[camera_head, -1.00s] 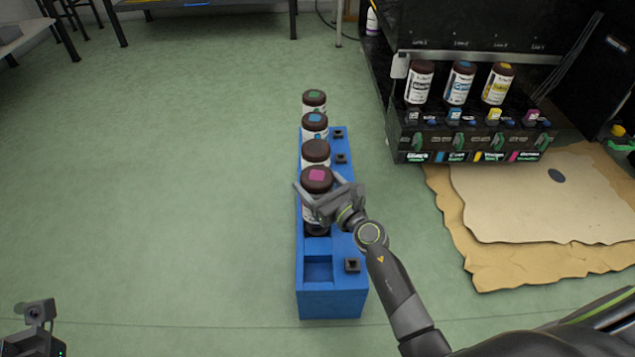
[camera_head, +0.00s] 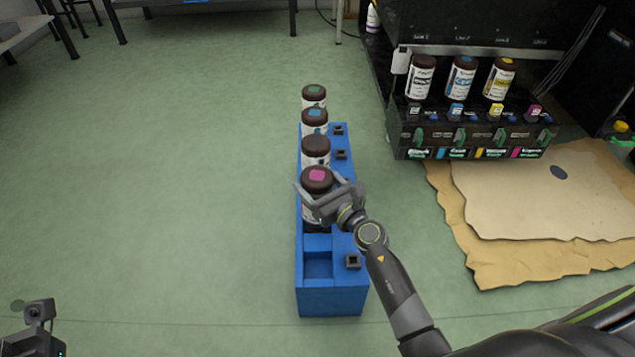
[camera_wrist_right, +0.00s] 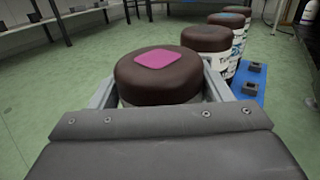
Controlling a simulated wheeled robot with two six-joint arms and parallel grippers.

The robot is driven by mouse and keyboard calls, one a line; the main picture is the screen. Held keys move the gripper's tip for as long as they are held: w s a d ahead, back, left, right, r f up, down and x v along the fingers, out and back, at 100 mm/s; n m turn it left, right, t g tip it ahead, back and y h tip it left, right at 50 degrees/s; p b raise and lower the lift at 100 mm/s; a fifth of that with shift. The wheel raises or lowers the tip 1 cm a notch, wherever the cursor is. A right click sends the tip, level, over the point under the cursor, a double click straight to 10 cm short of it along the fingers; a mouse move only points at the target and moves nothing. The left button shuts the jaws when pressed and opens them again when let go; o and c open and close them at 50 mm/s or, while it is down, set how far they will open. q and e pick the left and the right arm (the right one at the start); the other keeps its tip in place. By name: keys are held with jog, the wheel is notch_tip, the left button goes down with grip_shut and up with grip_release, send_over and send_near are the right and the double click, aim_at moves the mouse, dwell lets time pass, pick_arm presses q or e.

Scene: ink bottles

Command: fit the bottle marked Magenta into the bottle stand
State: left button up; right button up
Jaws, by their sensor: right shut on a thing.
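The bottle with a magenta square on its brown cap (camera_head: 317,181) stands in the blue rack, nearest the front of the row of bottles. My right gripper (camera_head: 318,196) is shut on it just below the cap. In the right wrist view the magenta-marked cap (camera_wrist_right: 160,75) sits between the two fingers, upright. The bottle's lower part is hidden by the gripper and rack. The black bottle stand (camera_head: 470,130) is at the upper right and holds bottles at its left, middle and right. Its bay at the far right, by the magenta tab (camera_head: 534,112), shows no bottle. My left gripper's fingers are out of view.
The blue rack (camera_head: 332,300) holds several other bottles behind, including green-marked (camera_head: 314,94) and blue-marked (camera_head: 315,117) ones. Its front slot is empty. Brown cardboard sheets (camera_head: 545,200) lie before the stand. The green floor left of the rack is clear.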

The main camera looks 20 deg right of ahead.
jog(key=shift+f, duration=0.15)
jog(key=o, duration=1.7)
jog(key=shift+o, duration=0.6)
jog(key=shift+f, duration=0.1)
